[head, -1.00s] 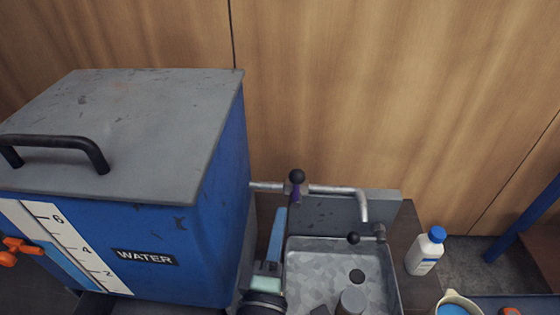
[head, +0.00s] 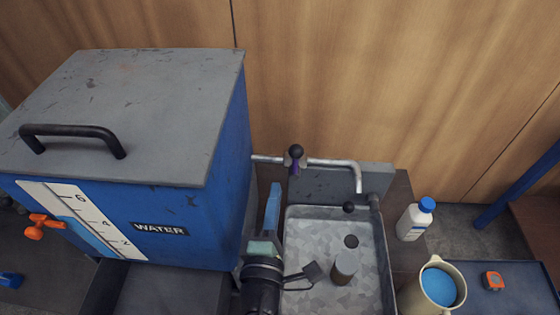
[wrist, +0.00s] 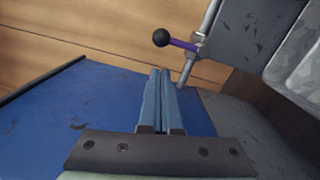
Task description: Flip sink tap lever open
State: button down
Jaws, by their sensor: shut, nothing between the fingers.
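The tap lever has a black ball knob and a purple stem (head: 295,167). It stands on the metal pipe between the water tank and the sink (head: 378,235), with its ball above the pipe. In the wrist view the lever (wrist: 183,44) sticks out sideways from the pipe, ball to the left. My gripper (head: 275,187) has blue fingers, shut and empty. It is beside the tank's right wall, just below and left of the lever in the head view. In the wrist view the shut fingertips (wrist: 160,73) point toward the lever and are apart from it.
The blue water tank (head: 110,205) stands close on the left. The curved spout (head: 357,178) hangs over the sink. A white bottle (head: 415,220), a pitcher (head: 441,285) and an orange item (head: 493,281) are at right.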

aim_at(295, 162)
jog(key=w+p, duration=0.1)
jog(key=w, duration=0.7)
jog(key=shift+d, duration=0.2)
